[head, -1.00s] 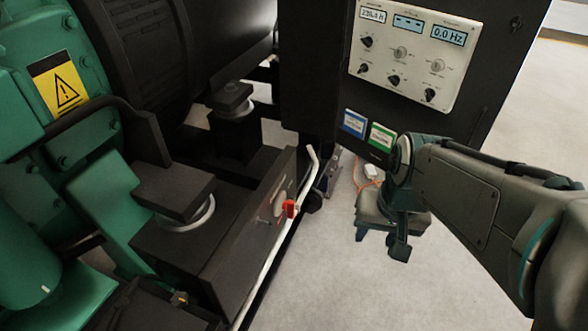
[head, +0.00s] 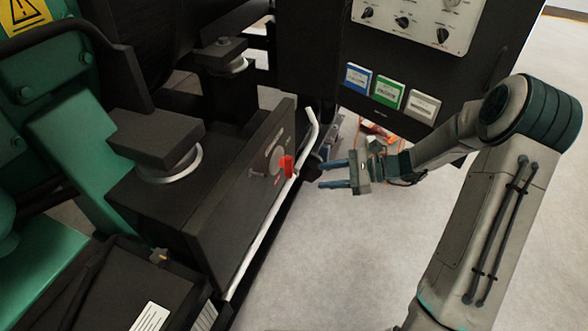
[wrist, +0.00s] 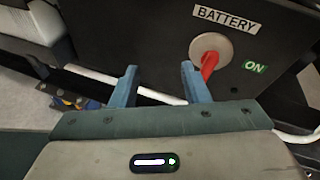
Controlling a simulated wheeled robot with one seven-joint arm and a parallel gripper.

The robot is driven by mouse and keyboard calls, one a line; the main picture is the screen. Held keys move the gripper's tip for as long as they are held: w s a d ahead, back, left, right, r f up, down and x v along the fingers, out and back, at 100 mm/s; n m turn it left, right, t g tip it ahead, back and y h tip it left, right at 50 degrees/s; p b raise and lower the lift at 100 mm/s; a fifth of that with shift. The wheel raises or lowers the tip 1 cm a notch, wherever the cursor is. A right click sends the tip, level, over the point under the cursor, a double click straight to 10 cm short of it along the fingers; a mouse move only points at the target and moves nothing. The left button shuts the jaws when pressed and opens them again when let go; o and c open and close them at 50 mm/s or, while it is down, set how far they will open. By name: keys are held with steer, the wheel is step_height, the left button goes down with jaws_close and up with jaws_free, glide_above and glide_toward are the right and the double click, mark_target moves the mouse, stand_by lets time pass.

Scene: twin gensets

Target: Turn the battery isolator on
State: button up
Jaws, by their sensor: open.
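The battery isolator is a red handle (head: 287,166) on a round grey disc, on the black side panel of the genset base in the head view. In the wrist view the red handle (wrist: 209,66) hangs down and slightly left from the grey disc (wrist: 211,48), below a BATTERY label (wrist: 227,18). A green ON label (wrist: 255,67) is to the disc's lower right. My gripper (head: 321,174) is open and empty, its blue fingers pointing at the panel, right of the handle and apart from it in the head view. In the wrist view the handle's lower end is near the right finger.
A white pipe (head: 268,240) runs along the panel's lower front and bends up near the handle. A black control cabinet (head: 310,60) with blue, green and grey label plates stands behind. The pale floor (head: 330,270) is clear to the right.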

mark_target(293, 160)
steer(key=w+d+f+m+t+y+b, duration=0.2)
steer(key=w+d+f+m+t, duration=0.1)
steer(key=w+f+m+t, duration=0.25)
steer(key=shift+g, duration=0.45)
steer(key=b+x, duration=0.1)
steer(key=x, duration=1.2)
steer(key=shift+w+a+r+b, duration=0.15)
steer(key=shift+w+r+b, duration=0.05)
steer(key=shift+w+b, duration=0.2)
jaws_close()
